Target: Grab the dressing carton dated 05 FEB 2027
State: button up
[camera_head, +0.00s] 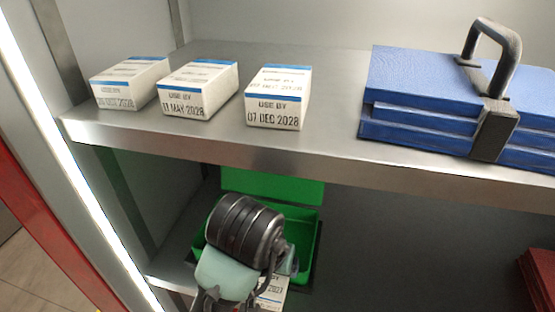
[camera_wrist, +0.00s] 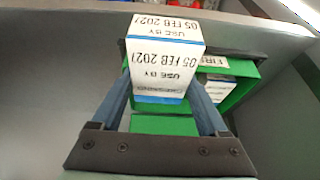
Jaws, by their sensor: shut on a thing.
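The dressing carton dated 05 FEB 2027 (camera_wrist: 163,62) is white with a blue band and fills the space between my fingers in the wrist view. Its printing appears upside down there. My gripper (camera_wrist: 165,88) is shut on it, one blue-grey finger on each side. In the head view, part of the carton (camera_head: 272,293) shows with "2027" on it, low beside my gripper (camera_head: 284,272). My wrist hides most of it. The carton is in front of an open green box (camera_head: 315,240); I cannot tell whether they touch.
Three similar cartons stand on the upper shelf: one at left (camera_head: 128,84), one dated 11 MAY 2028 (camera_head: 197,90), one dated 07 DEC 2028 (camera_head: 277,98). Blue cases with a handle (camera_head: 415,90) are at right. The upper shelf edge (camera_head: 330,158) overhangs my arm.

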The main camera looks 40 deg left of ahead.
jog(key=s+d+p, duration=0.3)
jog(key=s+d, duration=0.1)
jog(key=s, duration=0.2)
dwell(0.3)
jog(key=shift+s, duration=0.15)
